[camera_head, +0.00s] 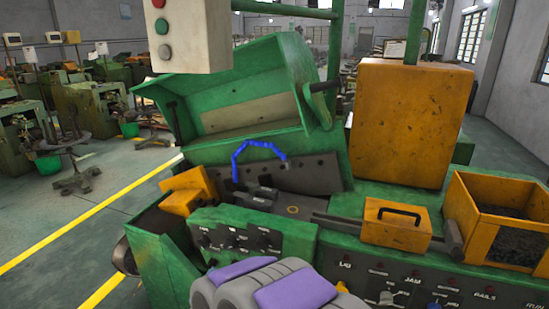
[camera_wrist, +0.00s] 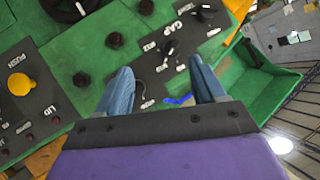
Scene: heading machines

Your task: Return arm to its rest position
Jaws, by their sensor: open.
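My gripper (camera_wrist: 161,66) shows in the wrist view with its two blue-grey fingers apart and nothing held between them. Behind the fingers is a dark control panel with knobs and a "GAP" label (camera_wrist: 188,10). I cannot tell from this view how far the fingertips are from the panel. In the head view, purple and grey parts of my arm (camera_head: 295,290) show at the bottom middle, in front of the green machine (camera_head: 160,262). The fingers cannot be made out in the head view.
The machine's lid (camera_head: 240,95) stands raised, with a blue hose (camera_head: 258,145) below it. A yellow box with a handle (camera_head: 395,228), an open orange bin (camera_head: 472,232) and an orange cabinet (camera_head: 408,120) stand right. A button box (camera_head: 190,35) hangs above.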

